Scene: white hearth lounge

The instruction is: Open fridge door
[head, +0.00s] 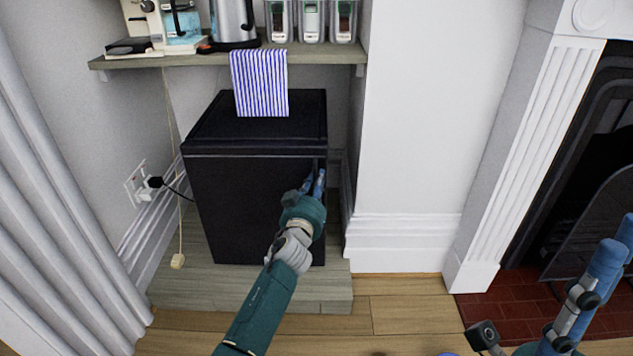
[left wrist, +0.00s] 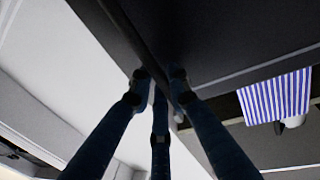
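The black fridge (head: 245,205) stands on a low wooden step under a shelf, and its door looks shut in the head view. My left gripper (head: 314,184) is at the upper right edge of the door front. In the left wrist view its fingertips (left wrist: 159,76) lie on either side of a dark strip (left wrist: 130,35) along the door edge. I cannot tell whether they press on it. My right gripper (head: 548,295) is at the lower right of the head view, partly cut off, with its fingers spread and empty, away from the fridge.
A striped towel (head: 260,82) hangs from the shelf (head: 190,60) over the fridge top. The shelf holds a kettle (head: 233,22) and jars. A white wall (head: 415,120) stands close right of the fridge, then the fireplace (head: 520,150). A curtain (head: 50,200) is at left.

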